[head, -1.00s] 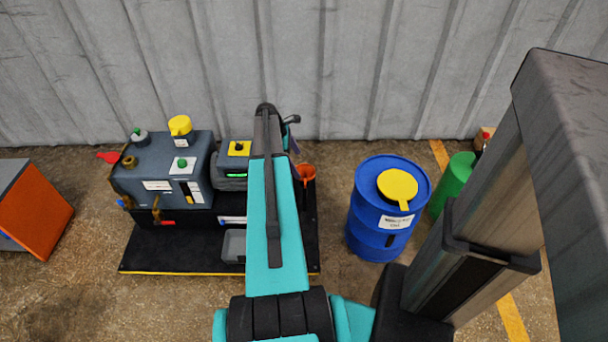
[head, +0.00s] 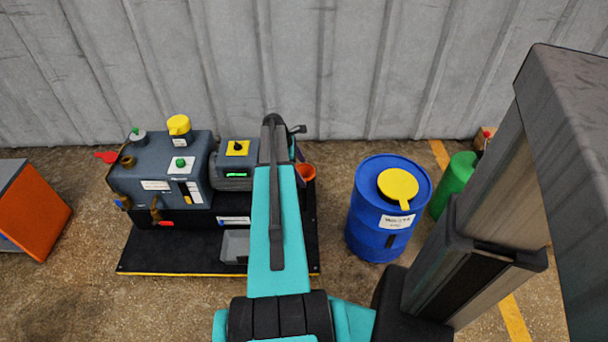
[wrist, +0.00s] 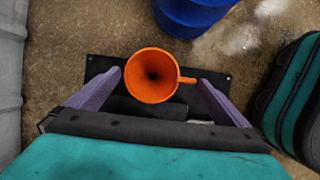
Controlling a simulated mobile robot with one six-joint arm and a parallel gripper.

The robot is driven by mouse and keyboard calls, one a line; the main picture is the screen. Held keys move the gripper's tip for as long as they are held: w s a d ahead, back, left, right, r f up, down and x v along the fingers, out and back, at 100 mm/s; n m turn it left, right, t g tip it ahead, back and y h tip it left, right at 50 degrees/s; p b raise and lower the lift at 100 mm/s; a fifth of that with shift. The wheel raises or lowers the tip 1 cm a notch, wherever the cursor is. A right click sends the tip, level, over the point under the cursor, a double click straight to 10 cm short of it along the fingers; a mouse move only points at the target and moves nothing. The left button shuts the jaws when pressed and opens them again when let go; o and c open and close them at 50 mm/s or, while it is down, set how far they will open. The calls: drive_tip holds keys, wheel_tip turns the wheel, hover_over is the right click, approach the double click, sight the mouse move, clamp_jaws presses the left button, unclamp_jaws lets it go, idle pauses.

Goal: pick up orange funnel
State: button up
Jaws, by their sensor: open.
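The orange funnel (wrist: 152,76) shows mouth up in the wrist view, with a dark hole at its centre and a small handle on its right side. My gripper (wrist: 159,80) is open, with one purple-grey finger on each side of the funnel. The funnel lies between the fingers in this view, and gaps show on both sides. I cannot tell the height between fingers and funnel. In the head view the funnel (head: 307,172) is partly hidden behind my arm, at the right end of the black platform (head: 190,255). The fingers are mostly hidden there.
A grey pump unit (head: 160,168) with a yellow cap stands left on the platform. A grey tray (head: 235,246) is at its front. A blue drum (head: 375,235) with a yellow lid stands right, beside a green cylinder (head: 455,183). A corrugated wall (head: 350,60) closes the back.

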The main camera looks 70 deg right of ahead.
sight(302, 174)
drive_tip(key=shift+s+f, duration=0.2)
drive_tip(key=shift+f, duration=0.3)
drive_tip(key=shift+d, duration=0.1)
drive_tip(key=c, duration=0.7)
drive_tip(key=shift+r, duration=0.1)
drive_tip(key=shift+c, duration=0.2)
drive_tip(key=shift+r, duration=0.85)
wheel_tip(302, 174, up, 2)
drive_tip(key=shift+r+p, duration=0.1)
drive_tip(key=shift+p, duration=0.45)
drive_tip(key=w+a, duration=0.2)
drive_tip(key=a, duration=0.5)
drive_tip(key=w+a+r+p, duration=0.1)
drive_tip(key=w+a, duration=0.1)
drive_tip(key=a, duration=0.6)
drive_tip(key=shift+a+p, duration=0.25)
drive_tip(key=shift+p, duration=0.05)
drive_tip(key=shift+w, duration=0.1)
